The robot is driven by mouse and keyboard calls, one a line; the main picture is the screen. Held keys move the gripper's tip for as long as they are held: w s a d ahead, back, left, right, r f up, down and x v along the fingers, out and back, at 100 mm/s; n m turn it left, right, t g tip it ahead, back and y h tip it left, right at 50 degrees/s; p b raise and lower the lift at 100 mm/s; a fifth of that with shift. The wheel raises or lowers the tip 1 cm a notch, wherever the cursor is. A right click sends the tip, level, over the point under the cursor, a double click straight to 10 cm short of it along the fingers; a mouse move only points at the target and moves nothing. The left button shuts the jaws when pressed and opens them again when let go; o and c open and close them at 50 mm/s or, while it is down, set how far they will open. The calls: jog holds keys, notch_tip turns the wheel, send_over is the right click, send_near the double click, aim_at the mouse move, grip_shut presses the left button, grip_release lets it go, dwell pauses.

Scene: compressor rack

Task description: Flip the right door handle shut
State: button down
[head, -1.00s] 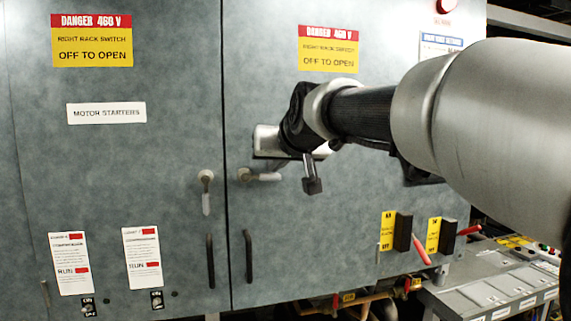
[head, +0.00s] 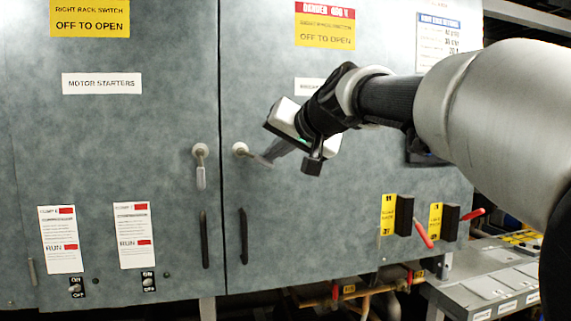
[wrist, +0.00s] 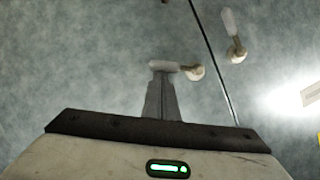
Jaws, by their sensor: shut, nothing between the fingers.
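The right door handle (head: 241,149) is on the right cabinet door, close to the seam. Its lever points right, away from the seam, and looks tilted slightly down in the head view. In the wrist view the right door handle (wrist: 192,71) has its pale lever running left from the round pivot. My gripper (head: 266,158) is shut and empty, its fingertips at the lever's free end. In the wrist view my gripper (wrist: 162,76) overlaps that end; I cannot tell if they touch. The fingers partly hide the lever's tip in the head view.
The left door handle (head: 200,163) hangs straight down across the seam; it also shows in the wrist view (wrist: 235,45). Black vertical pulls (head: 243,236) are below. Black switch blocks with red levers (head: 423,234) project at lower right. A grey console (head: 490,275) stands there too.

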notch_tip(320, 180, down, 3)
jog(key=m+y+b, duration=0.1)
jog(key=m+b, duration=0.1)
jog(key=b, duration=0.2)
jog(key=shift+a+r, duration=0.1)
jog(key=shift+r, duration=0.05)
jog(key=f+m+y+b, duration=0.1)
jog(key=b, duration=0.2)
jog(key=f+m+y+b, duration=0.1)
jog(key=b, duration=0.1)
jog(key=shift+s+a+m+b, duration=0.1)
jog(key=shift+a+m+b, duration=0.2)
jog(key=shift+a+b, duration=0.1)
jog(key=m+b, duration=0.1)
jog(key=a+f+m+y+b, duration=0.1)
jog(key=b, duration=0.1)
jog(key=shift+s+t, duration=0.2)
jog(key=shift+t, duration=0.2)
jog(key=shift+s+a+f+m+t+y+b, duration=0.15)
jog(key=shift+a+m+t+y+b, duration=0.25)
jog(key=shift+m+b, duration=0.6)
jog(key=shift+a+b, duration=0.25)
jog(key=shift+b, duration=0.25)
jog(key=shift+a, duration=0.1)
jog(key=shift+s, duration=0.1)
